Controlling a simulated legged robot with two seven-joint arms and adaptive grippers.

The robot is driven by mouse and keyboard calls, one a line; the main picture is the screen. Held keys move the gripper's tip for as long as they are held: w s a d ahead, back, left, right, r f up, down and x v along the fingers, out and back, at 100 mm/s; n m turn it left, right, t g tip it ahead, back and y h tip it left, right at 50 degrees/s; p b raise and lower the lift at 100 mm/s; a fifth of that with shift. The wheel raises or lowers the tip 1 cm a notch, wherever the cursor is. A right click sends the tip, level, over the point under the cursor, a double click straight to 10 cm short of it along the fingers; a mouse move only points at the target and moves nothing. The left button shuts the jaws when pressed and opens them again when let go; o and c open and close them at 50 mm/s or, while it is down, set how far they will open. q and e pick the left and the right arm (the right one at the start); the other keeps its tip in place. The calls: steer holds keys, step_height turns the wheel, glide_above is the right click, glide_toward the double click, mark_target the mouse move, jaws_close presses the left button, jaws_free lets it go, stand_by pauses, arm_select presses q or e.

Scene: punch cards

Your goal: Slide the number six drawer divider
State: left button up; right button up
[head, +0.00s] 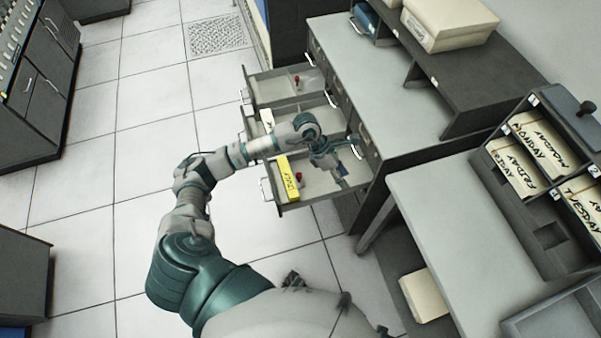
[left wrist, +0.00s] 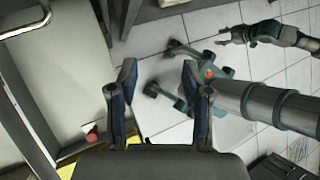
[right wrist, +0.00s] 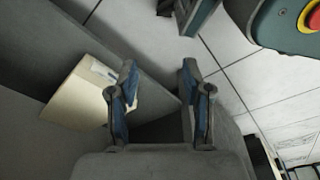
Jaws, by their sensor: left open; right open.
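Three drawers stand open from the desk. The nearest drawer (head: 318,190) holds a yellow card block (head: 287,178) at its front and a small red knob (head: 298,177), likely on the divider; no number six is readable. In the left wrist view, the red knob (left wrist: 91,133) and part of the yellow block (left wrist: 68,168) show at the lower left. My left gripper (head: 338,168) is over the back part of this drawer, open and empty, apart from the knob. My right gripper (right wrist: 158,85) is open and empty in the right wrist view.
The middle drawer (head: 310,112) holds a pale card block (head: 267,120); the far drawer (head: 275,92) has another red knob (head: 297,82). A card rack (head: 540,225) with day-labelled blocks stands at right. A cream box (head: 423,295) is low beside the desk.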

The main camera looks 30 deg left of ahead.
arm_select(q)
steer(key=w+a+y, duration=0.2)
steer(key=a+y, duration=0.5)
steer(key=a, duration=1)
glide_toward(299, 174)
steer(key=shift+w+d+g+y+b, duration=0.2)
steer(key=shift+d+g+y+b, duration=0.1)
steer(key=shift+d+g+b, duration=0.15)
steer(key=f, duration=0.8)
steer(key=shift+a+f, duration=0.15)
steer(key=shift+a, duration=0.25)
steer(key=shift+d+f+b, duration=0.2)
steer(key=shift+f+b, duration=0.1)
steer(key=shift+f, duration=0.1)
steer(key=shift+d, duration=0.15)
arm_select(e)
steer(key=r, duration=0.1)
steer(key=w+r, duration=0.2)
steer(key=shift+a+r, duration=0.15)
steer(key=shift+a, duration=0.15)
arm_select(q)
steer(key=shift+a, duration=0.25)
jaws_close()
arm_select(e)
steer(key=shift+a, duration=0.15)
